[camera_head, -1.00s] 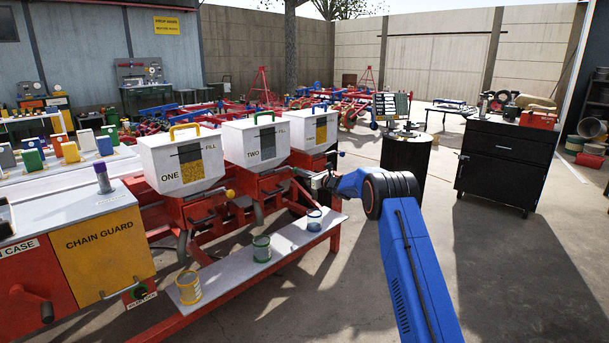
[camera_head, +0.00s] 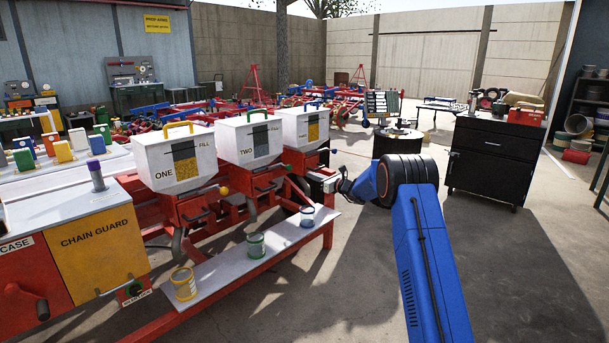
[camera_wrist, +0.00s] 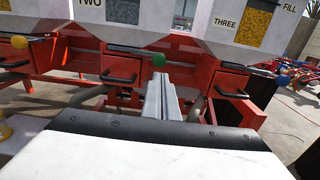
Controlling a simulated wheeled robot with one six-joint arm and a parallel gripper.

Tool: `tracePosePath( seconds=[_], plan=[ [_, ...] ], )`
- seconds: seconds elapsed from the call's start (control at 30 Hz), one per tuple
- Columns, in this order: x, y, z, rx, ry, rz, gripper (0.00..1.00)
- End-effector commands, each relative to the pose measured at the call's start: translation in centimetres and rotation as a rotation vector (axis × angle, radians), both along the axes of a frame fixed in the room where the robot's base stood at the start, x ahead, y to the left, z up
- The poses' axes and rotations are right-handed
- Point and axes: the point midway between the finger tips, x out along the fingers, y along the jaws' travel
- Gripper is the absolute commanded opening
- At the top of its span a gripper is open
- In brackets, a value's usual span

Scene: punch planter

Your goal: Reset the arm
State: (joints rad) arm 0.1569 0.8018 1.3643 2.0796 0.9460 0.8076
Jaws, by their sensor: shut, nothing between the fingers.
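My gripper (camera_head: 318,178) is beside the third hopper's red frame, at the end of my blue arm. In the wrist view its fingers (camera_wrist: 161,97) are pressed together with nothing between them. They point at the red planter frame (camera_wrist: 200,100) below the white hoppers; I cannot tell whether they touch it. The hoppers marked ONE (camera_head: 177,158) and TWO (camera_head: 247,142), and a third (camera_head: 302,127), stand in a row. The third hopper reads THREE in the wrist view (camera_wrist: 225,22).
A bench (camera_head: 215,280) in front of the planter carries a yellow cup (camera_head: 184,284), a green cup (camera_head: 256,245) and a blue cup (camera_head: 307,217). A black drum (camera_head: 397,144) and a black cabinet (camera_head: 491,162) stand at the right. The concrete floor between is open.

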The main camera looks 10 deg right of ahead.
Motion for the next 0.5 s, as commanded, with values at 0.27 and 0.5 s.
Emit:
tracePosePath(
  seconds=[0.27, 0.5],
  plan=[
    [-2.0, -1.3, 0.2, -0.004, -0.002, 0.003, 0.00],
    [-5.9, 1.3, 3.7, -0.129, -0.037, 0.076, 0.00]
  ],
)
